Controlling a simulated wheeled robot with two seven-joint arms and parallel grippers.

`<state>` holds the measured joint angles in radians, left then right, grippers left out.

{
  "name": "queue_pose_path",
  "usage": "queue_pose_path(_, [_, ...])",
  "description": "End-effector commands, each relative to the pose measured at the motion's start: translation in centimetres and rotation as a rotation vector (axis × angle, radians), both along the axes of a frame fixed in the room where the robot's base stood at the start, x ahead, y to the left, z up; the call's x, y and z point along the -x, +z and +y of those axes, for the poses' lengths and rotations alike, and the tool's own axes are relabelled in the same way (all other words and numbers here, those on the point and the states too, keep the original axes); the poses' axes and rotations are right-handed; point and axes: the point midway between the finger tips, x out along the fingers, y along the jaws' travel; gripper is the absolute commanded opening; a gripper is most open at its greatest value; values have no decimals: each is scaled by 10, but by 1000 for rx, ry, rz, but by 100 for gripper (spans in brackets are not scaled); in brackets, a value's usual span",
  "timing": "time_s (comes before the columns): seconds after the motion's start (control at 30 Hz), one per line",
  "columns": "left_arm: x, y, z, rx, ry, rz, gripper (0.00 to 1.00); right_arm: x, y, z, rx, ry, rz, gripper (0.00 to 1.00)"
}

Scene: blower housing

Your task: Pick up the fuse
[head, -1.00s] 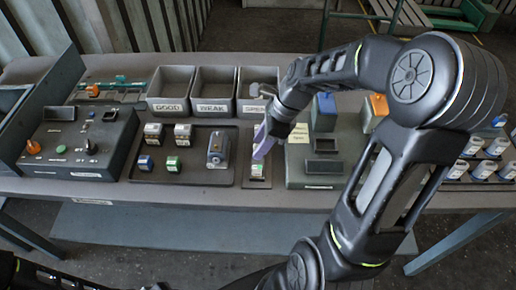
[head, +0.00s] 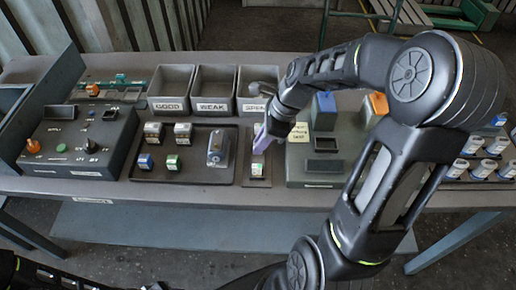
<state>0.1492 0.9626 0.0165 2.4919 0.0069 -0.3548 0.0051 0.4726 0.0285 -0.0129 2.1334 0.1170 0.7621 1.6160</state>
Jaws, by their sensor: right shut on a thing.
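My right gripper (head: 262,143) reaches down over the narrow tray (head: 257,183) in front of the right-hand bin and is shut on the fuse. The fuse is mostly hidden by the jaws. A lavender piece shows at the jaw ends, and I cannot tell whether it is finger or fuse. A small white-faced block (head: 257,170) shows just below the jaw tips, in the narrow tray. I cannot tell whether it touches them. My left gripper is not in view.
Three grey bins stand behind, including GOOD (head: 170,88) and WEAK (head: 212,88). A dark tray (head: 195,178) left of the gripper holds small blocks and a grey device (head: 218,148). A control box (head: 75,145) stands at left. My right arm hides part of the right side.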

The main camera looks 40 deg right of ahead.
Motion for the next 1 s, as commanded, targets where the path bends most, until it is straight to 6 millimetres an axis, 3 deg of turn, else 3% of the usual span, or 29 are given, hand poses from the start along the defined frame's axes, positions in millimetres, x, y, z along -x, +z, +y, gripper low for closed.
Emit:
queue_pose_path(0.13, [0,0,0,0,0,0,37,0,0,0,0,0,0,0])
queue_pose_path(0.57, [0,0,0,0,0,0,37,-1,7,0,1,1,-3,0])
queue_pose_path(1.0, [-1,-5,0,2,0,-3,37,-1,81,0,1,0,-5,0])
